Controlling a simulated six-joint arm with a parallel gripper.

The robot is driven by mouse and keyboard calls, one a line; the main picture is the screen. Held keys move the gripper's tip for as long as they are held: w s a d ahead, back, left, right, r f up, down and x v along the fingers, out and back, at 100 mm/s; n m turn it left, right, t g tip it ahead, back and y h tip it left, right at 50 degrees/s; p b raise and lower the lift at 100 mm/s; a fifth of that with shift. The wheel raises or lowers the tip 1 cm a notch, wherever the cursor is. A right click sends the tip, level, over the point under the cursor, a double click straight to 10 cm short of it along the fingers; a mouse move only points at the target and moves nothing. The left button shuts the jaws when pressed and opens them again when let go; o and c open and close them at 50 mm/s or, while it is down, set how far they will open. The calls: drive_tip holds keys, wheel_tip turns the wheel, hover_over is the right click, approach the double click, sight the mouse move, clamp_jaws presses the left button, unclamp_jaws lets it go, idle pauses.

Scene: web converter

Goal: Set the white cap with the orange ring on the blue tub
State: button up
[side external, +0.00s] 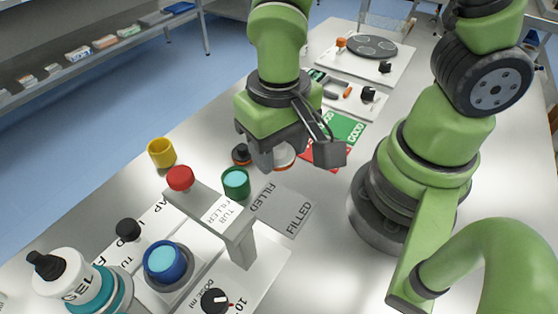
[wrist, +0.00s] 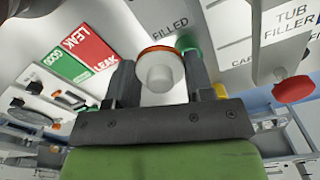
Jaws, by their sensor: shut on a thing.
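The white cap with the orange ring (side external: 284,157) is between the fingers of my gripper (side external: 272,156), partly hidden by them in the side view. In the wrist view my gripper (wrist: 159,62) is shut on this cap (wrist: 160,74), with one finger on each side and the orange rim at its far edge. The blue tub (side external: 165,262) stands open at the lower left of the side view, on the filler station's base. My gripper is well behind and to the right of it, apart from it. I cannot make out the blue tub in the wrist view.
The tub filler (side external: 222,208) with its red knob (side external: 180,178) rises between my gripper and the blue tub. A green tub (side external: 236,182), a yellow tub (side external: 161,152) and a dark cap (side external: 241,154) stand nearby. A gel bottle (side external: 75,280) is at lower left. The FILLED mat (side external: 283,210) is bare.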

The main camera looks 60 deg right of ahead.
wheel_tip(320, 180, up, 11)
drive_tip(key=shift+w+a+f, duration=0.1)
drive_tip(key=shift+f, duration=0.1)
drive_tip(key=w+a+n, duration=0.3)
drive_tip(key=a, duration=0.6)
drive_tip(key=w+a+n, duration=0.3)
drive_tip(key=w+a, duration=0.1)
drive_tip(key=a, duration=0.5)
drive_tip(key=shift+s+a+f, duration=0.1)
drive_tip(key=shift+f, duration=3.95)
drive_tip(key=shift+a+f, duration=0.1)
drive_tip(key=shift+f, duration=3.95)
drive_tip(key=shift+f, duration=0.4)
